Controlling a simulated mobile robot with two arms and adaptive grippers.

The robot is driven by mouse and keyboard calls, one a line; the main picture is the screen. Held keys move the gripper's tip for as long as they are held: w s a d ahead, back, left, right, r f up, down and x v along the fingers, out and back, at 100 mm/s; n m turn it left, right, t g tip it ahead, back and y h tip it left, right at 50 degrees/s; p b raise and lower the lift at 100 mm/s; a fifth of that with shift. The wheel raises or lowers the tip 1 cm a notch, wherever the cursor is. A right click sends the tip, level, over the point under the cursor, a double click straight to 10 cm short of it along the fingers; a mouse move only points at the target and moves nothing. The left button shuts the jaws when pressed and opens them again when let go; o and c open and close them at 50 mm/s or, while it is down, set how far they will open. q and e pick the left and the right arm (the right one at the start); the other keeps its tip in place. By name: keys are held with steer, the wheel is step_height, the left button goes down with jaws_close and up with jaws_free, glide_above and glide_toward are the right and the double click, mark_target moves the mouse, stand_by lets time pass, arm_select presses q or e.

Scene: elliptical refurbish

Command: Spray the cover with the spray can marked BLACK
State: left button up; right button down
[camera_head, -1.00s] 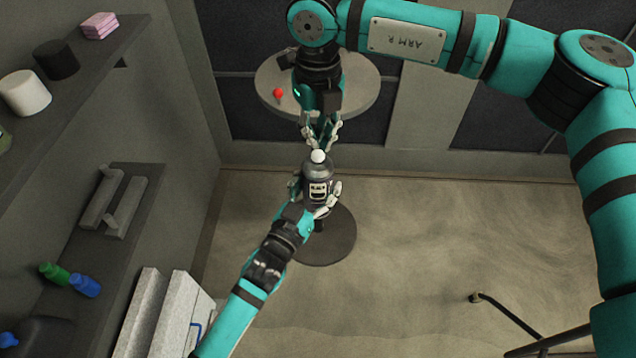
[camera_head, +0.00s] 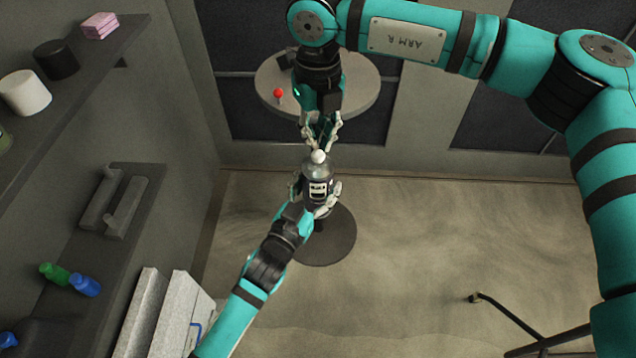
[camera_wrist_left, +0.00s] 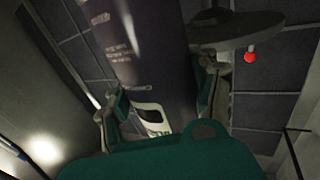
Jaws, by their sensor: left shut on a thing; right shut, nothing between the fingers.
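A dark spray can (camera_head: 318,172) with a white nozzle on top stands roughly upright in my left gripper (camera_head: 315,198). The left fingers are shut around its body. In the left wrist view the can (camera_wrist_left: 155,60) is dark purple-grey with pale print, too blurred to read as BLACK. My right gripper (camera_head: 320,146) points down with its fingers shut and empty, right above the nozzle. I cannot tell whether its fingertips touch the nozzle. I cannot make out the cover with certainty in either view.
A round grey table (camera_head: 362,92) with a small red ball-topped piece (camera_head: 278,93) stands behind my right gripper. A dark round base (camera_head: 335,245) is on the floor below the can. Shelves with bottles (camera_head: 85,285) line the left wall. The floor at right is mostly open.

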mark_target(318, 153)
arm_select(q)
steer(key=shift+r, duration=0.1)
arm_select(e)
steer(key=shift+f, duration=0.25)
steer(key=shift+f, duration=0.95)
arm_select(q)
steer(key=shift+r, duration=0.1)
arm_select(e)
steer(key=shift+f, duration=0.3)
arm_select(q)
steer(key=shift+r, duration=0.1)
arm_select(e)
steer(key=shift+r, duration=0.1)
steer(key=shift+r, duration=2.5)
arm_select(q)
steer(key=shift+f, duration=0.2)
arm_select(e)
steer(key=shift+r, duration=0.1)
steer(key=shift+r, duration=0.35)
step_height(318, 153, up, 11)
